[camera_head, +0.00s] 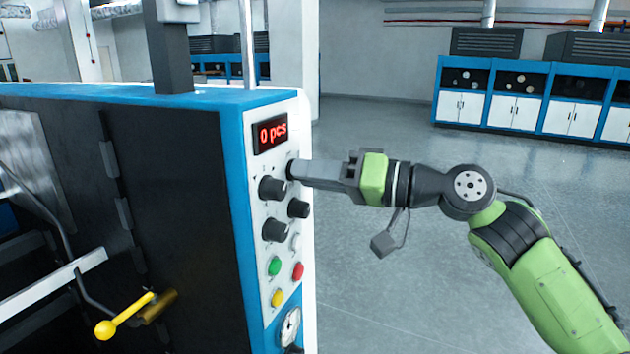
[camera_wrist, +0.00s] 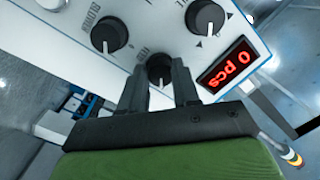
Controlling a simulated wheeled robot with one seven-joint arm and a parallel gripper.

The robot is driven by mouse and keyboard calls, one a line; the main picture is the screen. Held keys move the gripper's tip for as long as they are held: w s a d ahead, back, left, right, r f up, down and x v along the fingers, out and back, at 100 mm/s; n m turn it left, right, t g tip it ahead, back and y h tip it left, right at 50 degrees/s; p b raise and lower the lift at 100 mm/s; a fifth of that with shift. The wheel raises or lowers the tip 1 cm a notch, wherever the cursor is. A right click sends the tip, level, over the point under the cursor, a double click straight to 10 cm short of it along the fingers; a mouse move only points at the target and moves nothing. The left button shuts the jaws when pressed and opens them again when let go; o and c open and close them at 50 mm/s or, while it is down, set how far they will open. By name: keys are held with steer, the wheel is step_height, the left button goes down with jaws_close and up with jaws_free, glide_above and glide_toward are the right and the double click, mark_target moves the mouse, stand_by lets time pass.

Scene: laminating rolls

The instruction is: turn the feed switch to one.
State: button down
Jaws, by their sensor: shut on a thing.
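The feed switch (camera_wrist: 160,64) is a small black rotary knob on the white control panel (camera_head: 258,165). In the wrist view it sits between my fingers, with a small label beside it that is hard to read. A white mark on it points down in that picture; the fingers hide its sides and any position marks. My gripper (camera_head: 291,169) reaches in from the right in the head view, level with the panel. Its two fingers (camera_wrist: 161,74) are shut on the knob. In the head view the fingertips cover most of the switch.
A knob with arrow marks (camera_head: 271,188) and the blower knob (camera_wrist: 108,35) are close by. A red display (camera_head: 270,134) reads 0 pcs. Green (camera_head: 274,266), red (camera_head: 298,271) and yellow (camera_head: 277,297) buttons are lower. Open floor lies right of the machine.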

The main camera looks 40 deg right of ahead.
steer(key=shift+n+h+b, duration=0.6)
steer(key=shift+n+b, duration=1.5)
steer(key=shift+n, duration=2.7)
steer(key=c, duration=0.8)
jaws_free()
steer(key=p+v, duration=0.1)
steer(key=v, duration=0.7)
steer(key=p+v, duration=0.2)
steer(key=v, duration=0.5)
steer(key=shift+s+d+r, duration=0.25)
steer(key=shift+s, duration=0.1)
